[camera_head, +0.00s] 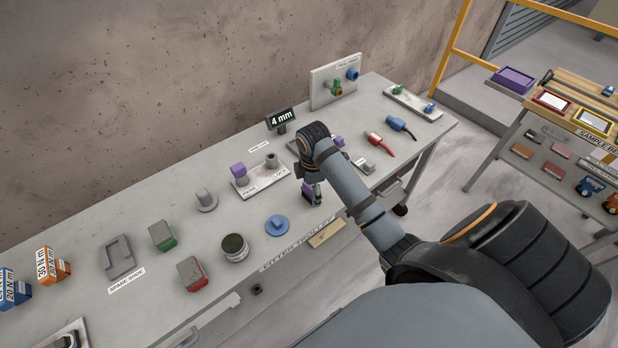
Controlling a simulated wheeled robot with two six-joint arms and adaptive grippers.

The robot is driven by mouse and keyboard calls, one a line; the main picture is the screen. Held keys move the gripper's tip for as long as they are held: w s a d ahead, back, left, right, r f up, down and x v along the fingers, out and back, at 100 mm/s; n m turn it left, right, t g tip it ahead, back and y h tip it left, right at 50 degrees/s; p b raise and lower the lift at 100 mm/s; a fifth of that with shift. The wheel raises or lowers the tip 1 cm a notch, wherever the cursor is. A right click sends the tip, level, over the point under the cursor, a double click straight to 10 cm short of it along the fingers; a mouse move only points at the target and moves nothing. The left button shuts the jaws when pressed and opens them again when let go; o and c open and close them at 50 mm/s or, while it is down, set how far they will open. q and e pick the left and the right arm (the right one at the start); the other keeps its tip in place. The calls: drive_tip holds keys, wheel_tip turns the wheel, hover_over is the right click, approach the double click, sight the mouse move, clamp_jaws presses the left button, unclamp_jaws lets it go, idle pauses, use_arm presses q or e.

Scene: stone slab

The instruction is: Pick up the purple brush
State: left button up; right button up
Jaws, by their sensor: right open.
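A small purple piece (308,191), which looks like the purple brush, is near the front edge of the grey bench (150,215). My right gripper (316,197) points down at it from above and hides part of it. The fingers are right beside or around the purple piece; I cannot tell whether they touch it. The right gripper is open. My left gripper is not in view.
A blue round knob (277,225) is close by on the left. Red (377,142) and blue (399,124) handled tools lie behind my arm. A 4 mm sign (281,118) stands farther back.

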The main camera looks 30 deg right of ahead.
drive_tip(key=w+d+r+n, duration=0.2)
drive_tip(key=w+r+n, duration=0.2)
drive_tip(key=shift+w+d+r+n+g+b, duration=0.15)
drive_tip(key=shift+d+r+n+g+b, duration=0.15)
drive_tip(key=shift+d+g+b, duration=0.1)
drive_tip(key=b, duration=0.5)
hover_over(310, 192)
drive_tip(key=w+d, duration=0.2)
drive_tip(key=f, duration=0.4)
drive_tip(key=shift+a+f, duration=0.2)
drive_tip(key=shift+f, duration=0.15)
drive_tip(key=f+b, duration=0.1)
drive_tip(key=f, duration=0.1)
drive_tip(key=f+b, duration=0.1)
drive_tip(key=b, duration=0.1)
drive_tip(key=shift+s+a+f, duration=0.15)
drive_tip(key=shift+a+f, duration=0.05)
drive_tip(key=shift+f, duration=0.15)
drive_tip(key=shift+f+p, duration=0.25)
drive_tip(key=shift+p, duration=0.25)
drive_tip(key=shift+f, duration=0.35)
drive_tip(key=shift+c, duration=1.3)
drive_tip(key=c, duration=1)
drive_tip(key=shift+c, duration=0.2)
drive_tip(key=shift+r, duration=0.15)
